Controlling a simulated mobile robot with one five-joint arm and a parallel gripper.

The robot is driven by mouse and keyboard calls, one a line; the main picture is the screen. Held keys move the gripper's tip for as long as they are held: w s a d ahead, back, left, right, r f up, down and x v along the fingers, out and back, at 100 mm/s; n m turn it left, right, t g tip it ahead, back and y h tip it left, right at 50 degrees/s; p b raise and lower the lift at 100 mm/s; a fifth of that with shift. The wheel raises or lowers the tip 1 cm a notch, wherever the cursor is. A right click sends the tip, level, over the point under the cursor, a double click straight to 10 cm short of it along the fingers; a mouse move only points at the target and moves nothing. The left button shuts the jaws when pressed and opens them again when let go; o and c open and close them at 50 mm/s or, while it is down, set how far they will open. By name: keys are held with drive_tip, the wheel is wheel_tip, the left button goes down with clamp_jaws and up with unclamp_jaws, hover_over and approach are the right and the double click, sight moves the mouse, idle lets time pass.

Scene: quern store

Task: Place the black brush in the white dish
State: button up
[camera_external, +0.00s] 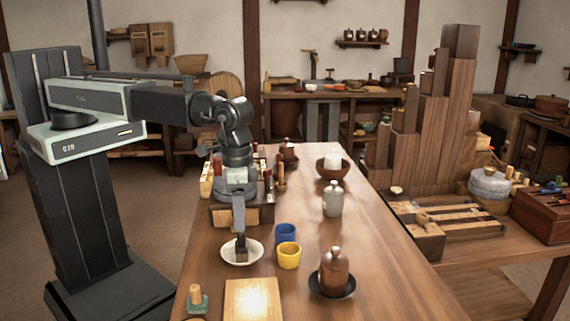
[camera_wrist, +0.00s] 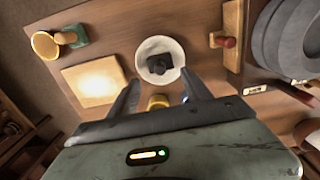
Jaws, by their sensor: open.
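The white dish (camera_external: 228,253) stands on the long wooden table, left of the cups. It shows whole in the wrist view (camera_wrist: 144,47). The black brush (camera_wrist: 160,64) lies inside the dish, a small dark block near its middle; in the outside view its dark shape (camera_external: 241,255) is partly covered by my gripper. My gripper (camera_external: 239,228) points down over the dish. In the wrist view its two fingers (camera_wrist: 160,90) are spread apart with nothing between them, and the brush shows beyond the fingertips. I cannot tell the exact gap above the brush.
A blue cup (camera_external: 286,233) and a yellow cup (camera_external: 289,257) stand close right of the dish. A brown jar (camera_external: 334,272) sits farther right. A pale wooden board (camera_external: 252,300) and a green-based wooden knob (camera_external: 197,299) lie in front.

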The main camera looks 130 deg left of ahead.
wheel_tip(320, 180, up, 2)
drive_tip(key=shift+r+p, duration=0.25)
drive_tip(key=shift+p, duration=0.3)
drive_tip(key=s+d+m, duration=0.9)
drive_tip(key=s+d, duration=0.2)
drive_tip(key=s, duration=0.5)
drive_tip(key=shift+s+d+f, duration=0.15)
drive_tip(key=shift+s+d, duration=0.05)
drive_tip(key=shift+d, duration=0.1)
